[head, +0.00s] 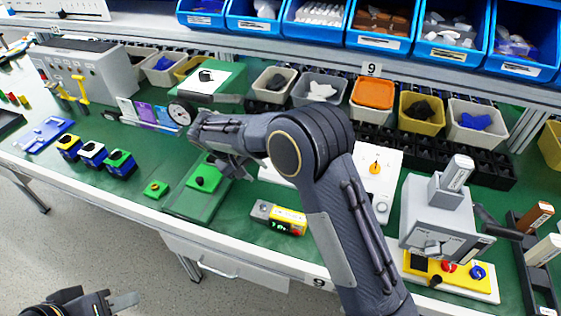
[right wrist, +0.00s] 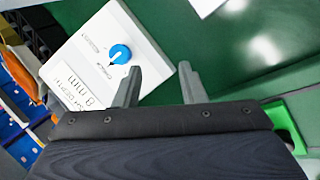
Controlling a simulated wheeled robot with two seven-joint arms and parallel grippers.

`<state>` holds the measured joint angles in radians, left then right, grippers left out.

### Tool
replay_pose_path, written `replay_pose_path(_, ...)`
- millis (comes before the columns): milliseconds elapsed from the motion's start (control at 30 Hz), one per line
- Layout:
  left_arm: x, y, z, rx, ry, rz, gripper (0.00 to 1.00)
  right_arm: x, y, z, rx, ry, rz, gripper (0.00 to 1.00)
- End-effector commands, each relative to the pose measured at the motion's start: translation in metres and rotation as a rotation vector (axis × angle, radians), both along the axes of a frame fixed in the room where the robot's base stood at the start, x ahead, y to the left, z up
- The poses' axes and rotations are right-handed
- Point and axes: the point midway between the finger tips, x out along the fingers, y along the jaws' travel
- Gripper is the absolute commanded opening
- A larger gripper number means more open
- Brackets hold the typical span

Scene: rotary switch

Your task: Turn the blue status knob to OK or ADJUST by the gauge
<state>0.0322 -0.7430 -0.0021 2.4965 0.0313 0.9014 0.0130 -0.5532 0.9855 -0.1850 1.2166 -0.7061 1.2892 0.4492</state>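In the right wrist view, the blue knob (right wrist: 120,54) sits on a white panel (right wrist: 85,72). My right gripper (right wrist: 160,85) is open and empty. Its left fingertip is close to the knob; I cannot tell if they touch. In the head view, my right gripper (head: 232,165) is over the bench and my arm hides the knob. A round dial gauge (head: 180,112) stands left of it. My left gripper (head: 105,302) is low at the left, off the bench.
A white panel with an orange knob (head: 375,167) is right of my arm. Bins (head: 381,24) line the back.

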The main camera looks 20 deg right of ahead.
Motion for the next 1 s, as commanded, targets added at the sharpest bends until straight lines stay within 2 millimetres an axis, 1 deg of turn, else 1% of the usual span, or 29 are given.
replay_pose_path(33, 0.000, 0.000, 0.004, 0.000, 0.000, 0.000, 0.36, 0.003, -0.013, 0.002, 0.001, 0.000, -0.004, 0.37)
replay_pose_path(100, 0.000, 0.000, 0.007, 0.000, 0.000, 0.000, 0.36, 0.007, -0.028, 0.002, 0.000, 0.001, -0.003, 0.37)
replay_pose_path(200, 0.000, 0.000, 0.011, 0.000, 0.000, 0.000, 0.36, 0.013, -0.048, 0.002, 0.001, 0.001, -0.004, 0.37)
replay_pose_path(333, 0.000, 0.000, 0.015, 0.000, 0.000, 0.000, 0.36, 0.020, -0.071, 0.002, 0.001, 0.001, -0.003, 0.37)
replay_pose_path(400, 0.000, 0.000, 0.014, 0.000, 0.000, 0.000, 0.36, 0.021, -0.074, -0.011, 0.000, 0.002, 0.000, 0.37)
replay_pose_path(533, 0.000, 0.000, 0.014, 0.000, 0.000, 0.000, 0.36, 0.023, -0.079, -0.021, 0.000, 0.001, 0.000, 0.37)
replay_pose_path(700, 0.000, 0.000, 0.015, 0.000, 0.000, 0.000, 0.36, 0.023, -0.082, -0.026, 0.000, 0.000, 0.001, 0.37)
replay_pose_path(900, 0.000, 0.000, 0.014, 0.000, 0.000, 0.000, 0.36, 0.023, -0.082, -0.026, 0.000, 0.000, 0.001, 0.37)
replay_pose_path(1000, 0.000, 0.000, 0.014, 0.000, 0.000, 0.000, 0.36, 0.023, -0.082, -0.026, 0.000, -0.001, 0.000, 0.24)
